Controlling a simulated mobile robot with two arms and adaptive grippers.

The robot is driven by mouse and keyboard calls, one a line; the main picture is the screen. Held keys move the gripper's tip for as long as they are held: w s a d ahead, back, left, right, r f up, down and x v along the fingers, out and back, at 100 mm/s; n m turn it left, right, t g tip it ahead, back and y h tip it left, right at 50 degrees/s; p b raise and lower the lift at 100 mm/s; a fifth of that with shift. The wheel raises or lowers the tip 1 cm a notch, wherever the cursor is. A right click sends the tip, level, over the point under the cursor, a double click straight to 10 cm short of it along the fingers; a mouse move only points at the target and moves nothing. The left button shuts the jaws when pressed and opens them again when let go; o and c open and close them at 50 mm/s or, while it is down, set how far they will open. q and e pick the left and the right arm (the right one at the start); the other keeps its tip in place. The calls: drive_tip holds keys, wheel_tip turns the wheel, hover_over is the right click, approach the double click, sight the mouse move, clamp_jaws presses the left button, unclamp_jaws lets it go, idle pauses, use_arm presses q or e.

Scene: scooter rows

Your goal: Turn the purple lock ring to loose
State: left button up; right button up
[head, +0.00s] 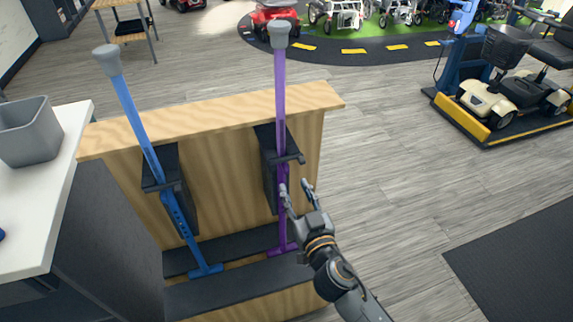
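A purple pole (280,90) with a grey cap stands upright in a wooden rack, held at a black bracket (268,160). Its purple foot is low in the rack. The purple lock ring is too small to tell apart from the shaft, and part of the lower shaft is close behind my gripper. My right gripper (295,189) is open, its two fingers apart and pointing up. The left finger overlaps the lower purple shaft in the view; I cannot tell whether it touches. My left gripper is not in view.
A blue pole (136,112) leans in the same wooden rack (210,112), left of the purple one. A white counter (48,190) with a grey bin (28,132) stands at the left.

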sight(288, 172)
drive_tip(key=x, duration=0.8)
drive_tip(key=shift+w+f+p, duration=0.15)
drive_tip(key=shift+p, duration=0.15)
drive_tip(key=c, duration=0.7)
drive_tip(key=shift+d, duration=0.1)
clamp_jaws()
